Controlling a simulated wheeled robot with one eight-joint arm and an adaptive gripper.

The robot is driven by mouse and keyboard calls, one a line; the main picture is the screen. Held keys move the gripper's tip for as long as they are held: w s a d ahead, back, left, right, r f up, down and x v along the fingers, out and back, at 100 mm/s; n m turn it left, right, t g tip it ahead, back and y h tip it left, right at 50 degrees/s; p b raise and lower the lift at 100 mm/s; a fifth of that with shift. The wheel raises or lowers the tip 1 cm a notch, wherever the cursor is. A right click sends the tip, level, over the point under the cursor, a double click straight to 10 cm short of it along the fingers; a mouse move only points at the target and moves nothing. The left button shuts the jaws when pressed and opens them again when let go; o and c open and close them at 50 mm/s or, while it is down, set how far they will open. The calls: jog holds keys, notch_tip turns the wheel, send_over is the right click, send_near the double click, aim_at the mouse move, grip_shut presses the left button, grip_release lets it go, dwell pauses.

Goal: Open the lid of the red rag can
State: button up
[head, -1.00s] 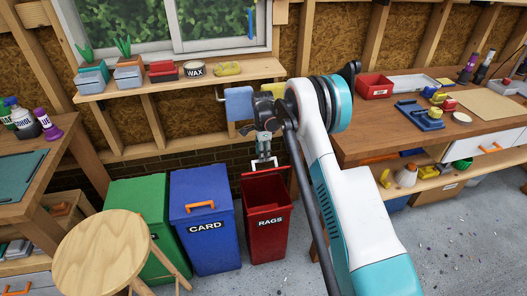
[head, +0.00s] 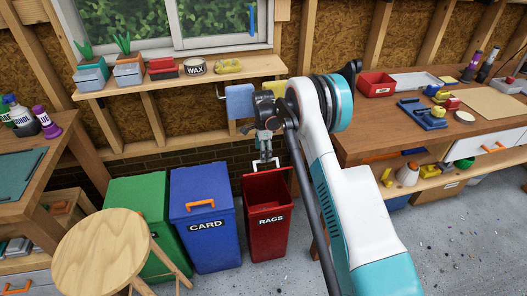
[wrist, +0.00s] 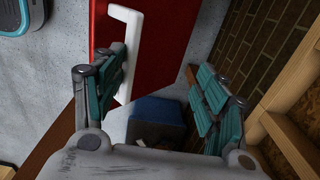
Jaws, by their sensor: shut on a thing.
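The red rag can (head: 268,240), labelled RAGS, stands on the floor right of the blue bin. Its lid (head: 270,184) is raised at the back, and the dark inside of the can shows below it. The white lid handle (head: 257,163) is at the lid's top edge and also shows in the wrist view (wrist: 133,45), against the red lid (wrist: 104,28). My gripper (head: 265,155) is at this handle, shut on it. In the wrist view the handle lies close by the left finger of my gripper (wrist: 162,62); the exact contact is hard to see.
The blue CARD bin (head: 205,240) and green bin (head: 135,205) stand left, with a round wooden stool (head: 100,250) before them. A workbench (head: 370,148) is close on the right. A wall shelf (head: 165,88) and hanging blue cloth (head: 239,100) are above.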

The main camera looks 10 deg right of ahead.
jog(key=shift+w+r, duration=0.15)
jog(key=shift+r, duration=0.1)
jog(key=shift+c, duration=0.7)
notch_tip(320, 180, up, 11)
jog(key=shift+r, duration=0.15)
jog(key=shift+c, duration=1.2)
